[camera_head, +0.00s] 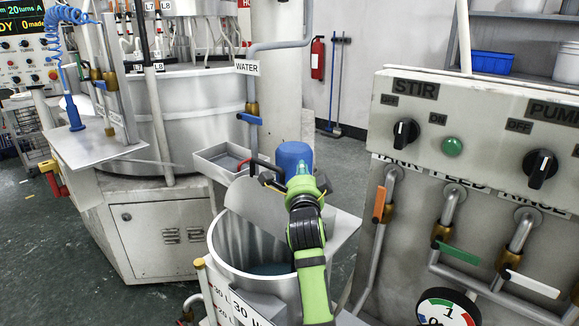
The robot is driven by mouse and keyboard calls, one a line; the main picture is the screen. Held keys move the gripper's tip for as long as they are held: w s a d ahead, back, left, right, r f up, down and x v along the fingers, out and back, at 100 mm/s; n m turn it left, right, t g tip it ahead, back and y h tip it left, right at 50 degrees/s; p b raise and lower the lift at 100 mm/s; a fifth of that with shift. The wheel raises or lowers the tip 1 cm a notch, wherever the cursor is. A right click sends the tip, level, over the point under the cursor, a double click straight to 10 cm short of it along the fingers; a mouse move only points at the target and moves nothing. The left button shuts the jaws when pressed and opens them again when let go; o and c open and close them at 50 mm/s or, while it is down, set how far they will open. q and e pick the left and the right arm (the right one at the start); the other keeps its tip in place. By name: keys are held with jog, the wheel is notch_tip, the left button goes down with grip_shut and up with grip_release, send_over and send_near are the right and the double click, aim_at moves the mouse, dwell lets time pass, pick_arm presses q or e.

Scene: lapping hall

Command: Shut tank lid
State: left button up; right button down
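The tank (222,262) is a round metal vessel at the lower middle. Its front opening shows, with dark bluish liquid inside. The grey lid (250,203) stands raised and tilted at the back of the opening. A dark and red handle (247,162) shows at the lid's upper edge. My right gripper (275,178) is at the end of the green and black arm, close to the lid's upper edge and the handle. I cannot tell whether it touches them, and its fingertips are partly hidden. My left gripper is not in view.
A blue motor-like cylinder (293,157) stands just behind my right gripper. A grey tray (215,160) is behind the lid. At right, the control panel (480,125) with knobs, pipes and coloured valve levers stands close to the tank. A water pipe (253,100) rises behind.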

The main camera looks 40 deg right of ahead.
jog(key=shift+w+a+f+p, duration=0.1)
jog(key=shift+w+a+p, duration=0.8)
jog(key=shift+w, duration=0.35)
